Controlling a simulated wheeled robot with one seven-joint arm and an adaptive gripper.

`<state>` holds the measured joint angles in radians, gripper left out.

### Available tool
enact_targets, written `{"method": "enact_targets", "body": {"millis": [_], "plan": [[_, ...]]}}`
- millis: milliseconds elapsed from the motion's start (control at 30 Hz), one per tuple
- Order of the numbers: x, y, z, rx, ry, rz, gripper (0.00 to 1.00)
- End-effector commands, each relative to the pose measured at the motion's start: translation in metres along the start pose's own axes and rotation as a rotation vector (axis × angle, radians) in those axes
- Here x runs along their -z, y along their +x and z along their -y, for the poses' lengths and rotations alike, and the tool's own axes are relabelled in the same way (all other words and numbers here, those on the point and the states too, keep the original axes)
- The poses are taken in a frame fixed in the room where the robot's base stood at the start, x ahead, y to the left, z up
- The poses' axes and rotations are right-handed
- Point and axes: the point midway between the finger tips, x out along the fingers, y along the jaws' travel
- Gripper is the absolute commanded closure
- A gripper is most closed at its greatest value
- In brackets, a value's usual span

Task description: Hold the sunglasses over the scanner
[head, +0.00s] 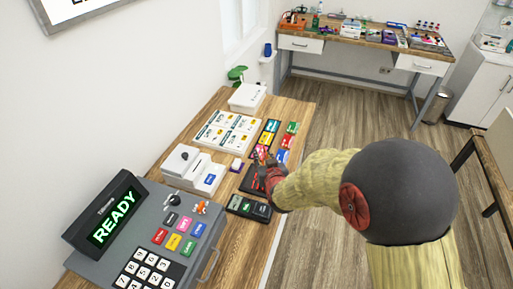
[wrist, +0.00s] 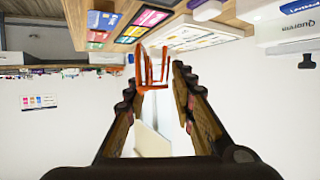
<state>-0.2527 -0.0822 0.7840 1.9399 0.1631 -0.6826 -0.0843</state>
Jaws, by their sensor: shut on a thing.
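The orange sunglasses (wrist: 152,72) are between the fingertips of my gripper (wrist: 158,80) in the wrist view, with their thin frame and arms pointing away from the palm.
A grey cash register (head: 150,235) reading READY stands at the near left. A card terminal (head: 249,208), white boxes (head: 198,172), a price board (head: 226,132) and colored cards (head: 270,127) crowd the counter (head: 213,104). Open floor (head: 345,120) lies to the right.

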Motion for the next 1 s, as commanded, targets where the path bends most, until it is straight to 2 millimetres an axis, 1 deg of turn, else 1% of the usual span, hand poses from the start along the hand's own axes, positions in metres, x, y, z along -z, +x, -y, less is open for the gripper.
{"method": "enact_targets", "body": {"millis": [267, 467, 800, 1000], "plan": [[-0.007, 0.003, 0.000, 0.000, 0.000, 0.000, 0.91], [-0.023, 0.009, 0.000, 0.000, -0.001, 0.002, 0.91], [-0.056, 0.023, 0.000, 0.000, 0.000, 0.002, 0.91], [-0.064, 0.026, 0.000, 0.000, 0.000, -0.001, 0.91]]}}
